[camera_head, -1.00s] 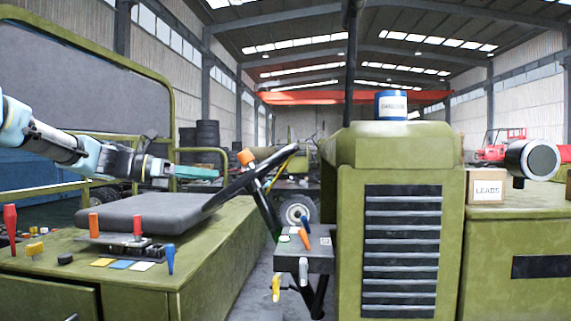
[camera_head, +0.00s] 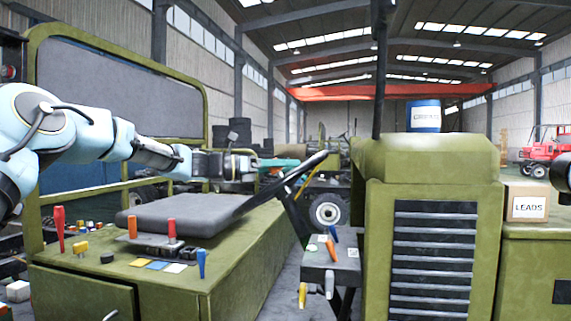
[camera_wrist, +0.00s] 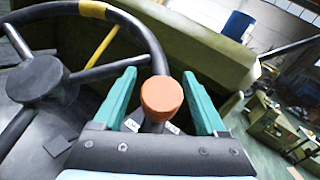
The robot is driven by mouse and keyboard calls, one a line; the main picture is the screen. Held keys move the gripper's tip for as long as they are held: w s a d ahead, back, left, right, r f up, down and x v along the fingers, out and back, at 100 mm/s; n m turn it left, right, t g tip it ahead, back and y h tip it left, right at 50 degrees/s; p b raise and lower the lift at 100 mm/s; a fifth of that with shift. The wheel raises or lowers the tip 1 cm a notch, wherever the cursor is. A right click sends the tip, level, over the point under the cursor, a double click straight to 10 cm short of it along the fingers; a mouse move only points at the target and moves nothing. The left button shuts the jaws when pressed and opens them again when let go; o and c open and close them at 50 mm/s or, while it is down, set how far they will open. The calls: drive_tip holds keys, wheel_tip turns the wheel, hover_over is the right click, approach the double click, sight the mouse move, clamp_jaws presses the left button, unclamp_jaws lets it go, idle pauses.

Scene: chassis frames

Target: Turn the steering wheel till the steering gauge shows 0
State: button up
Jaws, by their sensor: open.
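The black steering wheel (camera_head: 262,190) stands tilted between the seat and the engine hood. In the wrist view the wheel (camera_wrist: 70,75) fills the left side, with a yellow band on its rim. An orange spinner knob (camera_wrist: 162,98) sits on the rim. My gripper (camera_wrist: 160,78) is open, with one green finger on each side of the knob; I cannot tell whether either touches it.
The grey seat (camera_head: 175,215) lies below my arm. Several coloured levers, including a red one (camera_head: 171,230), stand at its near side. A small console (camera_head: 325,258) with levers is right of the wheel. The green hood (camera_head: 430,155) carries a blue can (camera_head: 424,117).

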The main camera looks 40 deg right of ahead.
drive_tip(key=shift+s, duration=0.1)
drive_tip(key=c, duration=1.2)
clamp_jaws()
drive_tip(key=shift+s, duration=0.1)
